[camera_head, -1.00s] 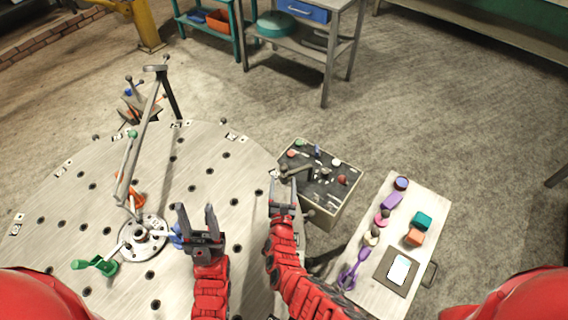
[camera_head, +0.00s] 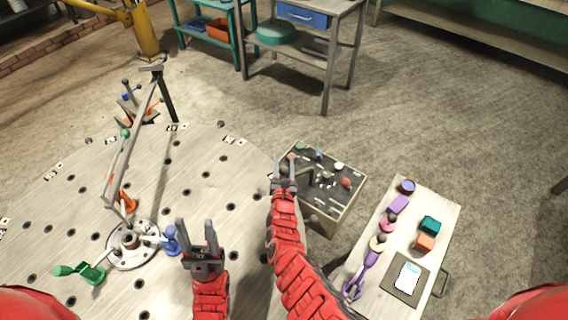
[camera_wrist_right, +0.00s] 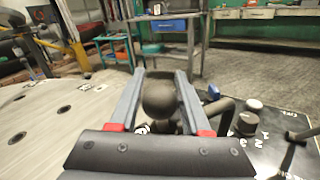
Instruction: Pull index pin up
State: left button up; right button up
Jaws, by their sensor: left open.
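A dark ball-topped knob (camera_wrist_right: 160,100) stands between the fingers of my right gripper (camera_wrist_right: 160,85) in the right wrist view. I cannot tell whether it is the index pin. The fingers look apart on either side of it, with no clear contact. In the head view my right gripper (camera_head: 285,166) is at the left edge of the dark-topped control box (camera_head: 347,203). My left gripper (camera_head: 198,228) is open and empty above the round table, right of a blue handle (camera_head: 171,240) beside the boom's round base (camera_head: 118,258).
The grey boom (camera_head: 130,150) rises from the round table (camera_head: 195,195). A green handle (camera_head: 80,272) lies at its base. A side table (camera_head: 447,222) at the right holds coloured parts and a tablet (camera_head: 407,277). A workbench (camera_head: 340,30) stands behind.

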grip_shut()
dwell(1.1)
